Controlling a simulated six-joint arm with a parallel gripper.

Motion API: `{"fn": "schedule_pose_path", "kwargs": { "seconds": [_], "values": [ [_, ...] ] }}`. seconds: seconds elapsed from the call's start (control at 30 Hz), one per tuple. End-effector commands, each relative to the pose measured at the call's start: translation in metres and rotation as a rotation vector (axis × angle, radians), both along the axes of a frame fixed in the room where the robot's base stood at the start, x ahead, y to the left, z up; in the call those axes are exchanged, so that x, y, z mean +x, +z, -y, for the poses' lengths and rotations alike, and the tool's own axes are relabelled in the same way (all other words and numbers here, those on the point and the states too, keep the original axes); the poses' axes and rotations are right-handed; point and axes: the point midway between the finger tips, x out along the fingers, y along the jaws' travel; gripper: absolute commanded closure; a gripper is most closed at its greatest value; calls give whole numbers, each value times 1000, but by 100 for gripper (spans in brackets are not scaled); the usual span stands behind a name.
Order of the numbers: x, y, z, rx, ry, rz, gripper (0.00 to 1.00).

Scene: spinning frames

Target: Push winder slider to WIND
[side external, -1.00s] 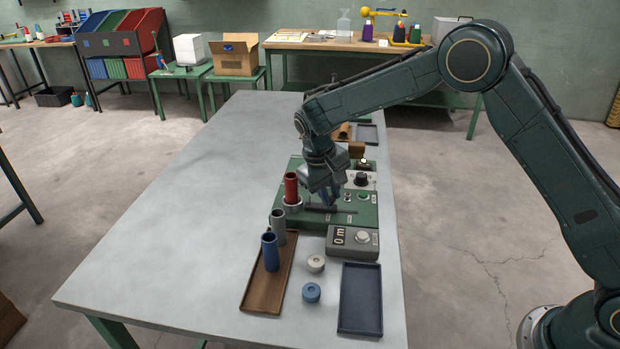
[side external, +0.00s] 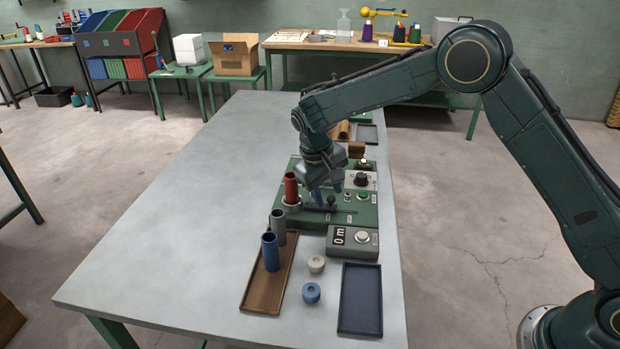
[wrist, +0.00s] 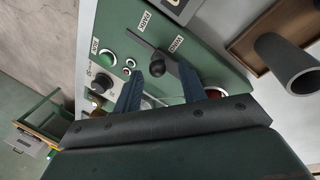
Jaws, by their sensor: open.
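The winder slider is a black knob (wrist: 157,68) on a dark slot in the green winder panel (wrist: 205,72). PARK and WIND labels stand beside the slot in the wrist view; the knob appears nearer WIND, but its exact setting is unclear. The knob (side external: 331,201) also shows in the side view. My gripper (side external: 328,194) is open low over the panel, one blue finger on either side of the knob. In the wrist view the fingers (wrist: 160,82) are apart, with the knob between or just beyond their tips. I cannot tell whether they touch it.
A red tube (side external: 291,188) stands at the panel's left. A counter box (side external: 352,242), two round caps and a dark tray (side external: 360,300) lie in front. The table's left side is clear.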

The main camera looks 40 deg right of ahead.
Motion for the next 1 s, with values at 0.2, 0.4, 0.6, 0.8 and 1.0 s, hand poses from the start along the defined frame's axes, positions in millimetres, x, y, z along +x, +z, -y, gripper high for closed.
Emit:
{"fn": "schedule_pose_path", "kwargs": {
  "seconds": [0.2,0.4,0.6,0.8,1.0],
  "values": [
    [0,22,-7,2,2,5,59],
    [1,53,-15,2,2,7,59],
    [1,84,-24,1,2,6,59],
    [1,106,-30,1,3,5,59],
    [1,119,-32,-1,3,4,59]
  ]
}}
